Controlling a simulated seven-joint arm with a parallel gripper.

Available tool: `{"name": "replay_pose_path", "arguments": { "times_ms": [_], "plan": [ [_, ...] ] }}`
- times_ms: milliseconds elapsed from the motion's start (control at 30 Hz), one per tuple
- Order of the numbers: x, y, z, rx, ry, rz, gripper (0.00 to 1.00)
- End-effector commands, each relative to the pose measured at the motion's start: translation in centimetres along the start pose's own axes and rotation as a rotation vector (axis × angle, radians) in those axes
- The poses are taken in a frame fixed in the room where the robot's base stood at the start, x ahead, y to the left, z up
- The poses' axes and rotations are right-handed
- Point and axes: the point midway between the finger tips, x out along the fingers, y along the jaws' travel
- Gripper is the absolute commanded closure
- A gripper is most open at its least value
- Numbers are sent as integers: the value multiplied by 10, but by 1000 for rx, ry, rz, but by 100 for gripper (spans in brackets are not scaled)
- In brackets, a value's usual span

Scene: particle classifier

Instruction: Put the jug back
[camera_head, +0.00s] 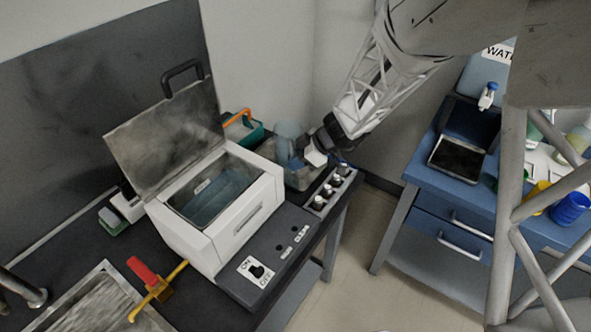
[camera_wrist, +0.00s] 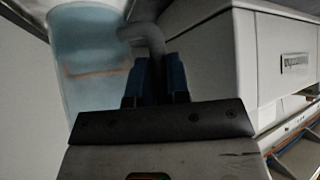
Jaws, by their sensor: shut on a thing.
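The translucent blue jug (camera_head: 287,137) stands roughly upright behind the right side of the white box, at the back of the black bench. My gripper (camera_head: 309,150) is at its right side. In the wrist view the jug (camera_wrist: 88,55) is at upper left, with its handle (camera_wrist: 148,36) towards my fingers. My gripper (camera_wrist: 156,80) is shut on the handle between blue fingertips. The jug's lower part is partly hidden by a grey container (camera_head: 303,179) in the head view, and I cannot tell whether its base touches anything.
The white box (camera_head: 237,229) has its lid (camera_head: 168,138) raised and holds bluish liquid. A row of small bottles (camera_head: 335,188) stands close to my gripper. A teal toolbox with an orange handle (camera_head: 237,118) is behind. The blue bench (camera_head: 417,160) is across a floor gap.

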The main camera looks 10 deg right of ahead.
Motion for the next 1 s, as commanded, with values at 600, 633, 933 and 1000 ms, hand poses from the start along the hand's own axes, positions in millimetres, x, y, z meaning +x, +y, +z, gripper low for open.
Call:
{"name": "replay_pose_path", "arguments": {
  "times_ms": [600,633,933,1000],
  "plan": [
    [26,0,26,1,0,1,100],
    [26,0,26,1,0,1,100],
    [28,0,28,1,0,0,100],
    [28,0,28,0,0,0,79]
  ]
}}
